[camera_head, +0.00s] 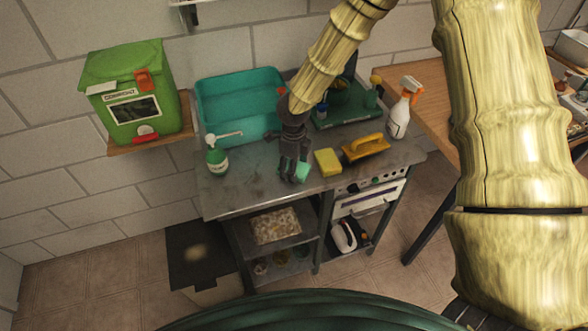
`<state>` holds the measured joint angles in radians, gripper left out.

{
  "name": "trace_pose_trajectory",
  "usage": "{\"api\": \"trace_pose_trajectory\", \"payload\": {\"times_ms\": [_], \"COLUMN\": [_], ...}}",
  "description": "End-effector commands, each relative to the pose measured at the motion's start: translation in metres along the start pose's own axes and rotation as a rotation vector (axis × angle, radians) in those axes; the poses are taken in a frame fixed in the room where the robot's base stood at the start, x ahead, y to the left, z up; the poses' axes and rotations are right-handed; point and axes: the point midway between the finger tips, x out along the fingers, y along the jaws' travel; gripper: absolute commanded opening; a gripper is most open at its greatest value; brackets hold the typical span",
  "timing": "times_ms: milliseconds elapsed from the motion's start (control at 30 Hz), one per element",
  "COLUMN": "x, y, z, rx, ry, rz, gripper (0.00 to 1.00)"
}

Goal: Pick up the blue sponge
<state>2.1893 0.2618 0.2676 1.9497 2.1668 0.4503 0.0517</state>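A blue-green sponge (303,172) lies on the grey metal worktop, near its front edge. My gripper (293,173) points down right at it, and its dark fingers cover part of the sponge. Blue-green shows mostly to the right of the fingers. I cannot tell whether the fingers are beside the sponge or closed on it, or whether they touch it.
A yellow sponge (328,162) and a yellow-handled brush (365,148) lie to the right. A spray bottle (401,112) stands behind them. A teal basin (213,97) is at the back, and a green pump bottle (217,160) stands left. The front-left worktop is clear.

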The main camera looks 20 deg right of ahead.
Motion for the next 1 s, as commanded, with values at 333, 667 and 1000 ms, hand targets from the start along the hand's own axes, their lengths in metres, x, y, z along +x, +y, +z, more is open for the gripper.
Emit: {"api": "trace_pose_trajectory", "payload": {"times_ms": [333,667,1000], "x": [0.0,-0.032,-0.085], "y": [0.0,0.0,0.0], "z": [0.0,0.001,0.0], "rx": [0.0,0.002,0.002], "ry": [0.0,-0.006,-0.002], "rz": [0.0,0.001,0.0], "gripper": [0.46,0.46,0.46]}}
